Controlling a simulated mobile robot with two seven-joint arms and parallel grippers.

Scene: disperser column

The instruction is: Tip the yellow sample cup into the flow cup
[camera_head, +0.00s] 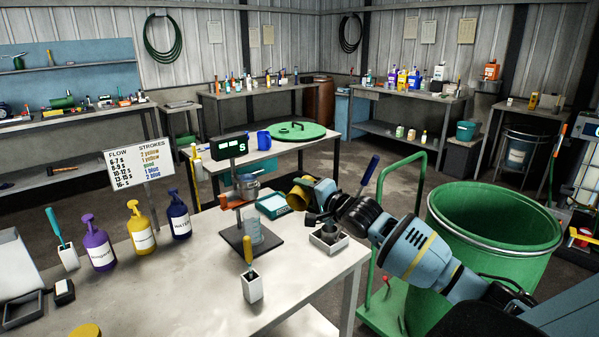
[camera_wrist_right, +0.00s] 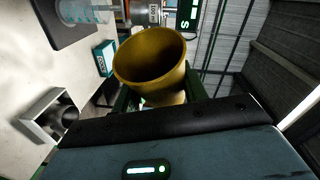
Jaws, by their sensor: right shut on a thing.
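The yellow sample cup (camera_head: 299,196) is held by my right gripper (camera_head: 315,196) above the table's right part. The cup (camera_wrist_right: 150,62) is tilted well over, its mouth facing left toward the stand; its contents cannot be made out. The flow cup (camera_head: 246,184) sits on a stand with a dark base (camera_head: 262,248), left of the yellow cup and apart from it. A clear beaker (camera_head: 252,232) stands below the flow cup; it also shows in the wrist view (camera_wrist_right: 84,12). My left gripper is not in view.
A small grey tray (camera_head: 322,246) holds a dark round cup below my right gripper. A teal box (camera_head: 273,205), a white holder (camera_head: 252,288) and several pump bottles (camera_head: 141,233) stand around. A green drum (camera_head: 490,235) is right of the table. The front tabletop is mostly clear.

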